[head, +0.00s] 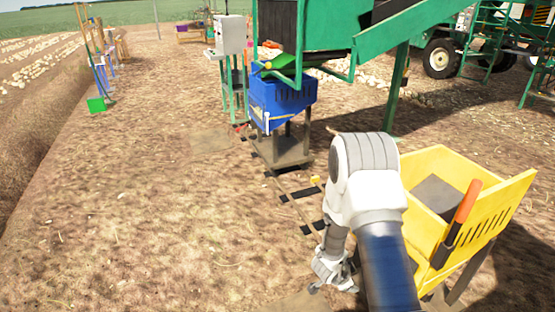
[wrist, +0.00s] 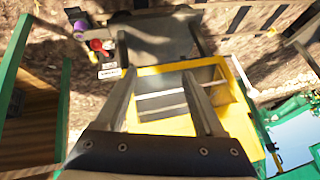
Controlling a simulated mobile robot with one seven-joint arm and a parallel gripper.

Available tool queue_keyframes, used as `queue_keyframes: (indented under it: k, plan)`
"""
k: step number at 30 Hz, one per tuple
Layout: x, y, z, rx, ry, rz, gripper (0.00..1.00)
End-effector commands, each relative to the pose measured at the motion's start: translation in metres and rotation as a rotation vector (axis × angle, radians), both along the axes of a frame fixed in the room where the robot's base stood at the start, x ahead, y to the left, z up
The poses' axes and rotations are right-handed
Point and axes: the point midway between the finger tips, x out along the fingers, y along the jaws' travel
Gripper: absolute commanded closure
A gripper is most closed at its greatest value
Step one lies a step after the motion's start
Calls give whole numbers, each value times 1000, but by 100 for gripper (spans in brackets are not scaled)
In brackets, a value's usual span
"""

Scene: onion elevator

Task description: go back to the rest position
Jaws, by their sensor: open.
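My arm extends from the bottom of the head view, white with a dark blue band. Its wrist hangs down left of the yellow bin (head: 478,243), with my gripper (head: 335,283) at the low end, small and partly hidden by the arm. In the wrist view my gripper (wrist: 155,58) shows two grey fingers spread apart, with nothing held between them. A yellow box-like thing (wrist: 160,124) with grey inner faces shows behind and between the fingers; I cannot tell how far it is from them.
A blue hopper (head: 283,103) stands on a stand ahead, under the green machine (head: 425,28). An orange-handled tool (head: 468,202) leans at the yellow bin. Red buttons (wrist: 101,46) show in the wrist view. Bare ground on the left is open. A tractor wheel (head: 440,59) is far right.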

Motion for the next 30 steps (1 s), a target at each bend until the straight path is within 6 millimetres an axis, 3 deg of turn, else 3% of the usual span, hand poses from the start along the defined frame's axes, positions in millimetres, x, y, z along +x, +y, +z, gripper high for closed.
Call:
queue_keyframes:
  k: [1,6,14,23,30]
  plan:
    - [11,8,22,29,-19,39,29]
    - [31,37,85,112,-47,189,29]
    - [31,76,181,183,-69,434,29]
    - [-10,106,280,180,-59,713,29]
    - [-67,116,340,121,-17,915,29]
